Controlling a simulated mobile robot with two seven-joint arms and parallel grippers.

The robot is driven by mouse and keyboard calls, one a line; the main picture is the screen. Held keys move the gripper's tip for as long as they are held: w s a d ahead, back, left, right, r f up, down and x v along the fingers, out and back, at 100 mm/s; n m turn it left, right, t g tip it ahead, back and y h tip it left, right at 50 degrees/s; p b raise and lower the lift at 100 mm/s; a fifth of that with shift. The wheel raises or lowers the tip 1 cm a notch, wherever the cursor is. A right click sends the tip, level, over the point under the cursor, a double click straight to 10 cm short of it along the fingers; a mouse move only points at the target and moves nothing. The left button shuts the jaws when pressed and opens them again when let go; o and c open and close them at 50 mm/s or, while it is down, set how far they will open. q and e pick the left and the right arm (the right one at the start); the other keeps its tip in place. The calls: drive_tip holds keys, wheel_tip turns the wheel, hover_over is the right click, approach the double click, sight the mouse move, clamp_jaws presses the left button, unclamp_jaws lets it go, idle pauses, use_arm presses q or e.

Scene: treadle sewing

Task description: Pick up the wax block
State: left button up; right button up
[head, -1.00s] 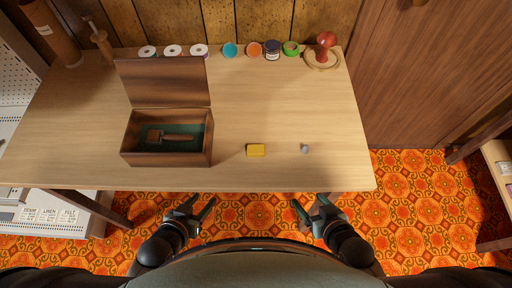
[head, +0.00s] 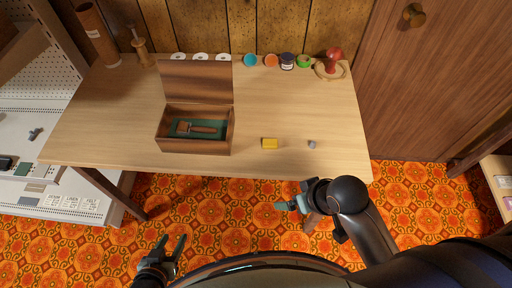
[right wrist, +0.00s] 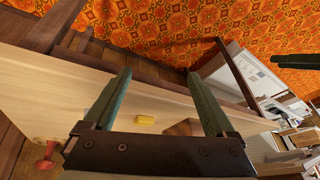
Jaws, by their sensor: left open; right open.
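The wax block is a small yellow block (head: 269,143) lying on the wooden table (head: 110,130) near its front edge, right of the open box. It also shows in the right wrist view (right wrist: 145,120), between and beyond the fingers. My right gripper (head: 281,206) is open and empty, in front of the table edge and apart from the block. Its two green fingers (right wrist: 157,88) fill the middle of the right wrist view. My left gripper (head: 173,246) is open and empty, over the floor at the lower left of the head view.
An open wooden box (head: 195,147) with a green lining holds a wooden-handled tool (head: 200,129). A small grey piece (head: 311,144) lies right of the block. Several spools and small jars line the back edge, with a red-knobbed stamp (head: 333,60) at the right.

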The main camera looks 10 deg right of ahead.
drive_tip(key=w+a+r+g+y, duration=0.1)
drive_tip(key=w+a+r+g, duration=0.15)
drive_tip(key=w+a, duration=0.7)
drive_tip(key=w+d+r+m+g+h, duration=0.25)
drive_tip(key=w+d+r+m, duration=0.25)
drive_tip(key=w+d+r, duration=0.3)
hover_over(270, 142)
drive_tip(key=shift+t+h, duration=0.35)
drive_tip(key=shift+t, duration=0.05)
drive_tip(key=f, duration=0.5)
drive_tip(key=shift+w+a+f, duration=0.2)
drive_tip(key=shift+a+f, duration=0.05)
drive_tip(key=shift+s+d+f, duration=0.15)
drive_tip(key=shift+f, duration=1.2)
drive_tip(key=shift+s+d+f, duration=0.1)
drive_tip(key=shift+d+f, duration=0.05)
drive_tip(key=shift+f, duration=1.15)
drive_tip(key=shift+c, duration=0.4)
drive_tip(key=c, duration=1.3)
